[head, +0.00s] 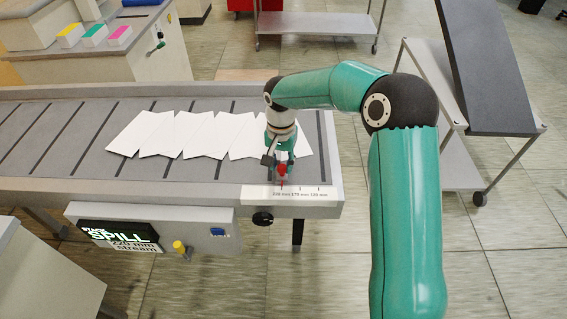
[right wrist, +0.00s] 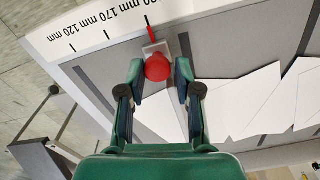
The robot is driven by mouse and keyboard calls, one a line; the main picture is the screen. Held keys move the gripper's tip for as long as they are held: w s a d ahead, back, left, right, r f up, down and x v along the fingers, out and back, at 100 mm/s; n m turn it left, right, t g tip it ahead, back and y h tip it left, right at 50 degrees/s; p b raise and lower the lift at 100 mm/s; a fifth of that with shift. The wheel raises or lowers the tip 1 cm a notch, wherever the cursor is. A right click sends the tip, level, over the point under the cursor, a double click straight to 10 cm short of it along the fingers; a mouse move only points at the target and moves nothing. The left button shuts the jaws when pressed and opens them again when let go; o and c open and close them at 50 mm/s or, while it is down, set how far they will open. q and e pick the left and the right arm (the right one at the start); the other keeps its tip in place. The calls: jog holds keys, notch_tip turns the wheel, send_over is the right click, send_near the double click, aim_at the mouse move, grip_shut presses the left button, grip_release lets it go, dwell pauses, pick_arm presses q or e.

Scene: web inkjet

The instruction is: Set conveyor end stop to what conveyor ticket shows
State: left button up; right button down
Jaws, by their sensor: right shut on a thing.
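The end stop's red knob (head: 282,169) is at the right end of the conveyor, and it also shows in the right wrist view (right wrist: 157,68) on a small grey block. My right gripper (head: 281,160) reaches down over it, one finger on each side, shut on the knob. A thin red pointer (right wrist: 152,34) reaches the white scale (head: 315,193), at or very near the tick of the largest label, which seems to read 220 mm; 170 mm and 120 mm follow. The conveyor ticket display (head: 120,237) on the front panel reads "STACK SPILL 220 mm stream". My left gripper is out of view.
Overlapping white sheets (head: 205,135) lie on the conveyor belt (head: 60,135), close beside my right gripper. A black knob (head: 263,218), a yellow knob (head: 180,248) and a blue switch (head: 217,232) are on the front side. A grey cart (head: 460,120) stands at the right.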

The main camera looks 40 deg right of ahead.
jog(key=c, duration=0.9)
grip_release()
jog(key=shift+d, duration=0.1)
jog(key=shift+r, duration=0.1)
notch_tip(320, 180, up, 12)
jog(key=shift+f, duration=0.2)
